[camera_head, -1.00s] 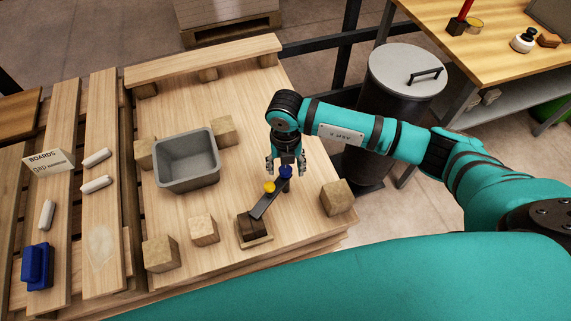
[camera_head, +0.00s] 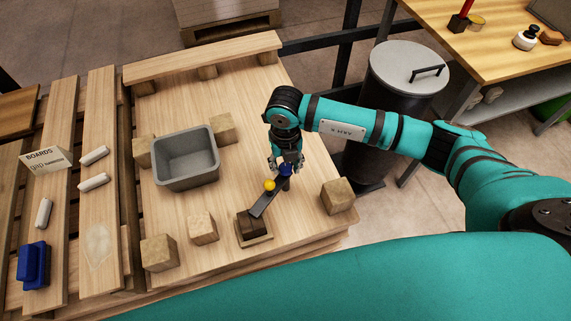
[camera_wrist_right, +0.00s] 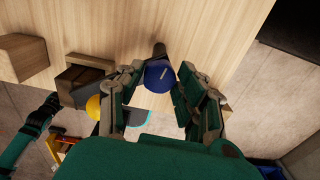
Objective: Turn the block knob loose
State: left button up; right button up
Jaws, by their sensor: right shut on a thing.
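A dark bar (camera_head: 265,201) slopes up from a brown block (camera_head: 250,224) on a small wooden base. The bar carries a yellow knob (camera_head: 269,185) and, at its far end, a blue knob (camera_head: 285,170). My right gripper (camera_head: 286,167) points down over the blue knob and is shut on it. In the right wrist view the blue knob (camera_wrist_right: 160,74) sits between the fingers of my right gripper (camera_wrist_right: 160,82), with a light mark on its top. The yellow knob (camera_wrist_right: 93,107) is beside the left finger.
Wooden cubes stand near the bar, one at right (camera_head: 337,196) and one at left (camera_head: 203,230). A grey bin (camera_head: 186,174) is behind to the left. A lidded dark drum (camera_head: 405,90) stands beyond the table's right edge.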

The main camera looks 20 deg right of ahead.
aim_at(285, 166)
jog(key=shift+f+n+b, duration=0.1)
jog(key=shift+n+b, duration=0.35)
jog(key=shift+n, duration=0.75)
pick_arm(q)
jog(key=shift+f, duration=0.85)
pick_arm(e)
jog(key=o, duration=1.1)
jog(key=shift+o, duration=0.2)
jog(key=shift+r, duration=0.2)
notch_tip(285, 166, up, 12)
jog(key=shift+f, duration=0.1)
